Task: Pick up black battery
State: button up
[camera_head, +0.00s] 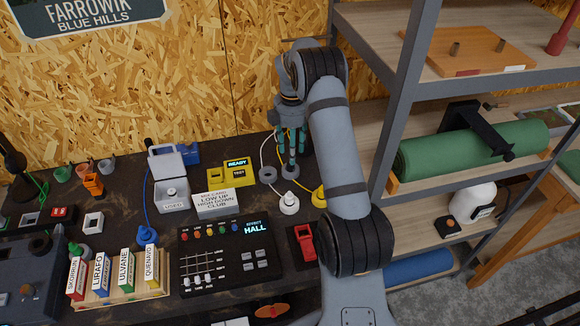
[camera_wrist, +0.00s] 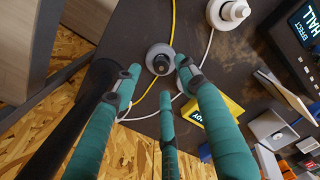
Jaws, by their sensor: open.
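My gripper (camera_head: 292,164) hangs low over the back of the dark bench, its teal fingers pointing down. In the wrist view my gripper (camera_wrist: 159,76) is open, with its fingertips spread around a small round grey base. A short black piece (camera_wrist: 160,64), which looks like the black battery, stands in the middle of that base (camera_wrist: 152,52). I cannot tell whether any finger touches it. In the head view the grey base (camera_head: 267,169) shows just left of the fingers; the black piece is not clear there.
A white round base (camera_head: 289,204) and a yellow one (camera_head: 319,197) stand close by, with white and yellow cables around the fingers. Shelving (camera_head: 395,120) rises at right.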

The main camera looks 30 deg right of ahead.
aim_at(291, 167)
notch_tip(291, 167, down, 5)
jog(key=p, duration=0.2)
jog(key=shift+w+a+f+p, duration=0.1)
jog(key=shift+f+p, duration=0.05)
jog(key=shift+p, duration=0.15)
jog(key=c, duration=0.4)
grip_shut()
